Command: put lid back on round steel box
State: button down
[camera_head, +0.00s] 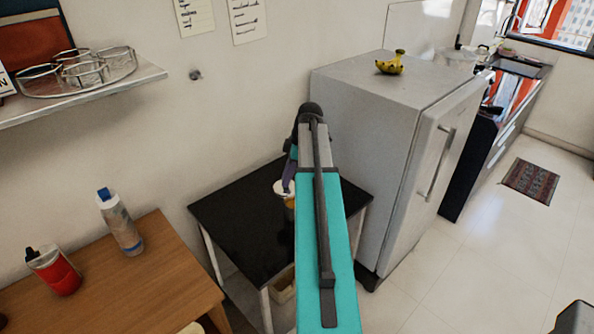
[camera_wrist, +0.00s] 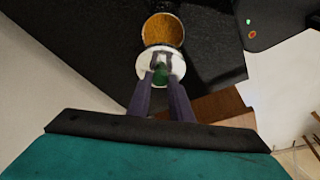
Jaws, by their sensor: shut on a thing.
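The round steel box (camera_wrist: 163,28) stands open on the black table, its orange-brown inside showing in the wrist view. Part of it also shows beside my arm in the head view (camera_head: 290,202). The white round lid (camera_wrist: 144,68) has a dark green knob (camera_wrist: 160,77). My gripper (camera_wrist: 161,78) is shut on the lid's knob, one purple finger on each side. In the wrist view the lid lies just below the box opening and covers its lower edge. The height gap between lid and box cannot be told. In the head view, my arm hides much of this area.
The black table (camera_head: 237,218) is mostly bare to the left of the box. A fridge (camera_head: 365,130) stands close on the right. A wooden table (camera_head: 150,280) at the lower left holds a bottle (camera_head: 121,225) and a red container (camera_head: 54,270). A wall shelf (camera_head: 80,98) holds glasses.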

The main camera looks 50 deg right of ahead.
aim_at(293, 185)
jog(key=shift+s+d+n, duration=0.3)
jog(key=shift+s+d, duration=0.75)
jog(key=shift+d, duration=0.2)
jog(key=shift+f, duration=0.15)
notch_tip(293, 185, down, 6)
jog(key=b, duration=0.2)
jog(key=shift+b, duration=0.4)
jog(key=shift+f, duration=0.25)
dwell(2.0)
dwell(0.4)
jog(key=c, duration=1.5)
grip_release()
jog(key=shift+o, duration=0.3)
jog(key=o, duration=0.4)
